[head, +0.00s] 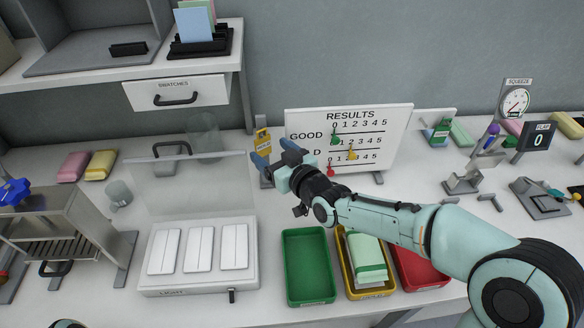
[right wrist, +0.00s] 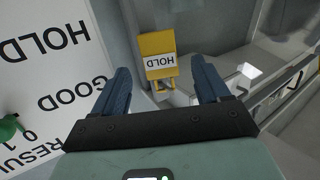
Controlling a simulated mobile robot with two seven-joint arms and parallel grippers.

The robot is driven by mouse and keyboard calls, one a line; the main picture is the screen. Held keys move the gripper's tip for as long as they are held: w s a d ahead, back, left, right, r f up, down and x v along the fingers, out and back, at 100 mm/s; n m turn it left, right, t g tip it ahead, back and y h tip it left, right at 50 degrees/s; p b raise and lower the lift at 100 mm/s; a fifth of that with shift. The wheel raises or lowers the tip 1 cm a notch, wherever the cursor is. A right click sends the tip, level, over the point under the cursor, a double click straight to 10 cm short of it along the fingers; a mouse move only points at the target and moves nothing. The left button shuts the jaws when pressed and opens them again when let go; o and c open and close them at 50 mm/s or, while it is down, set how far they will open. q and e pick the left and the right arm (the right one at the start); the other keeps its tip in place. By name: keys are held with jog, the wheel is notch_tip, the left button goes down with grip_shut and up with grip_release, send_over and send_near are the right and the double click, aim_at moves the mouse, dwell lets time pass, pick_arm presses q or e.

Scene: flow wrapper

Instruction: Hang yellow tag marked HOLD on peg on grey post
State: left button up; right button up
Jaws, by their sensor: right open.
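The yellow tag (head: 263,136) is upright at the grey post (head: 265,178), left of the results board. In the right wrist view the tag (right wrist: 157,43) appears upside down with its white HOLD label readable. A small grey part shows at its holed end, and the tag appears to hang there on the peg. My right gripper (head: 275,152) is open, its blue fingers in front of the tag. In the wrist view the open fingers (right wrist: 167,82) stand either side of it, apart from it. My left gripper is not in view.
The results board (head: 400,140) stands close to the right of my right gripper. A clear-lidded box (head: 200,278) with white pads is at left. Green (head: 308,290), yellow (head: 372,292) and red (head: 425,272) trays lie in front, under my right arm. A glass jar (head: 203,135) stands behind.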

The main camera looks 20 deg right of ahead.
jog(key=v, duration=1.1)
jog(key=shift+s, duration=0.1)
